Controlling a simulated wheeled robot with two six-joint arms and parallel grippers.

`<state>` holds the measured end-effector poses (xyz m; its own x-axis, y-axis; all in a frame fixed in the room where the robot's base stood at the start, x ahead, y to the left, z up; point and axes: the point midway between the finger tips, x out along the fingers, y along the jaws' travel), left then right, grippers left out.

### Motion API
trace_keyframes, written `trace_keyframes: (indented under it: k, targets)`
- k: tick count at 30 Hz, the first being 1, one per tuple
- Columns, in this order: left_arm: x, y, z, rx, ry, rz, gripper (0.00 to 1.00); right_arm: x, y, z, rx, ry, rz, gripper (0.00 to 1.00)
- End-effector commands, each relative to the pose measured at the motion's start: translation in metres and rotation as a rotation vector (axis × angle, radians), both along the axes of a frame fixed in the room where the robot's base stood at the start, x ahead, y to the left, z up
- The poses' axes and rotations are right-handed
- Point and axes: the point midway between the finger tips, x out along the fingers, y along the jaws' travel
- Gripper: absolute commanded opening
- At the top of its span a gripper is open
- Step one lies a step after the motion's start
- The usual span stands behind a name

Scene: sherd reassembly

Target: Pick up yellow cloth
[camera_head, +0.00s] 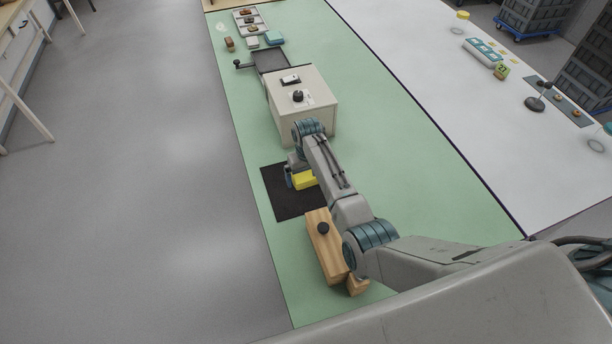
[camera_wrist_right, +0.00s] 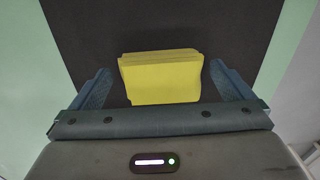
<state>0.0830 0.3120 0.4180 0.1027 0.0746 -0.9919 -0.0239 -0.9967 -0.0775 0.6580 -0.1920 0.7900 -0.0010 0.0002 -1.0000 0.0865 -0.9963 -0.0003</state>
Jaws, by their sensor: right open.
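The yellow cloth (camera_head: 305,181) is a folded block on the black mat (camera_head: 285,208). In the right wrist view the cloth (camera_wrist_right: 162,78) lies between and slightly ahead of my two fingers, with dark gaps on both sides. My right gripper (camera_head: 298,178) is open above the mat at the cloth, and it also shows in the right wrist view (camera_wrist_right: 162,90). The fingers do not appear to touch the cloth. In the head view my right arm hides part of the cloth and mat. My left gripper is out of view.
A white box (camera_head: 318,98) with a dark knob stands just behind the mat. A wooden block (camera_head: 322,247) with a dark knob lies in front of it. Trays and small items (camera_head: 250,22) sit at the far end. The green surface (camera_head: 400,135) right of the box is clear.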

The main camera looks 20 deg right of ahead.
Motion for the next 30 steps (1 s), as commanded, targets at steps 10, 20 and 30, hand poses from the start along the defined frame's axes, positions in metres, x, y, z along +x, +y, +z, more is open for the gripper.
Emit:
trace_keyframes:
  k: [10,20,30]
  targets:
    - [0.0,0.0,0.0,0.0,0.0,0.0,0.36,0.0,0.0,-0.003,0.0,-0.001,0.0,0.84]
    - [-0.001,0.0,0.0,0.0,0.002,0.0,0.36,0.0,0.0,-0.002,0.0,-0.001,0.0,0.59]
    - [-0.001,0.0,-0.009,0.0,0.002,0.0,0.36,0.002,0.0,0.036,0.001,-0.007,-0.001,0.59]
